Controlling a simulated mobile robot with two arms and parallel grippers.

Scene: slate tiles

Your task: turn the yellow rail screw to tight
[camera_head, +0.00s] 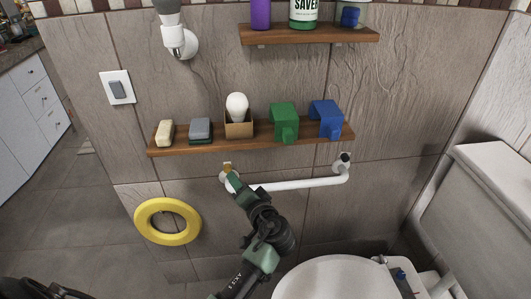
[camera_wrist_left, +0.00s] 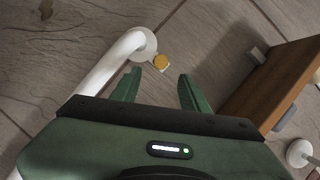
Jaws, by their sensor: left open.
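The yellow rail screw (camera_head: 227,166) sits at the left wall mount of the white grab rail (camera_head: 300,184), below the lower shelf. In the left wrist view the yellow screw (camera_wrist_left: 161,62) is a small round head on a pale plate beside the rail's round flange (camera_wrist_left: 144,44). My left gripper (camera_head: 233,184) is just below the screw in the head view. In the wrist view the left gripper (camera_wrist_left: 160,88) is open and empty, with the screw ahead of the gap between its fingers, apart from both. My right gripper is not in view.
Above the rail, a wooden shelf (camera_head: 180,147) holds a soap bar, a grey block, a boxed bulb, and green and blue items. Its edge also shows at right in the wrist view (camera_wrist_left: 268,82). A yellow ring (camera_head: 140,222) is at left; a toilet (camera_head: 335,282) stands lower right.

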